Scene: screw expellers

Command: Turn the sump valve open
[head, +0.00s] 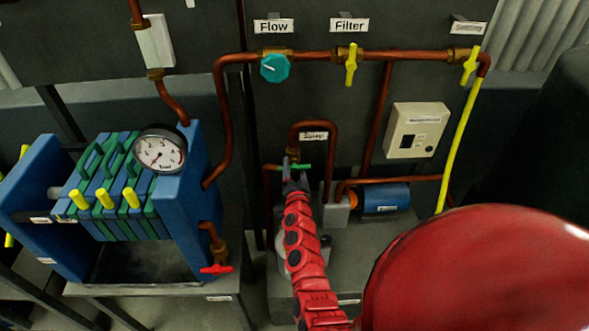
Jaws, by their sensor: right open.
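A small valve with a green handle (297,166) sits on the copper pipework low in the middle of the head view, left of a small label (313,136) that is hard to read. Its handle lies roughly level, left to right. My right gripper (296,182) reaches up from below, with its tips just under and in front of the green handle. It is open, and I cannot tell whether it touches the handle. The gripper hides the lower part of this valve. My left gripper is not in view.
A blue filter press (190,175) with a gauge (160,149) and a red-handled valve (216,268) stands left. A teal flow knob (274,68) and yellow-handled valves (351,64) line the upper pipe. A blue motor (386,198) and a beige box (417,130) are right.

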